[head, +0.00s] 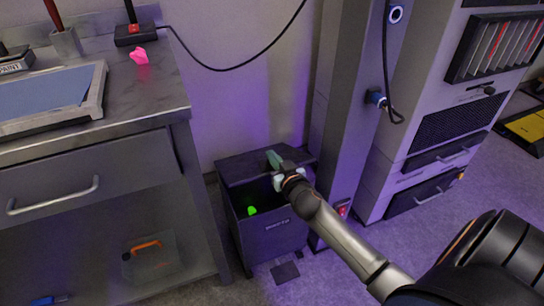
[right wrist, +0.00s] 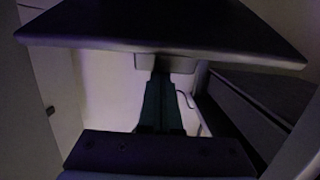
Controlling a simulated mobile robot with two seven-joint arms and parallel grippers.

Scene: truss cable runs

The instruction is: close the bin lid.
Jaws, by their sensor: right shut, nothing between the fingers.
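The dark bin (head: 272,240) stands on the floor between the workbench and a grey column. Its lid (head: 240,166) is raised partway, with a dark gap between it and the bin's front wall. A bright green item (head: 251,210) shows in that gap. My right gripper (head: 274,159) is at the lid, its greenish fingers shut and empty; I cannot tell whether they touch it. In the right wrist view the shut fingers (right wrist: 161,105) point away below a broad dark panel, which looks like the lid (right wrist: 160,25). My left gripper is not in view.
The workbench (head: 100,140) stands close on the bin's left, with a tray (head: 98,97) and a pink crumpled item (head: 139,56) on top. The grey column (head: 345,110) and a cabinet (head: 425,120) stand on the right. A flat dark pedal (head: 285,272) lies before the bin.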

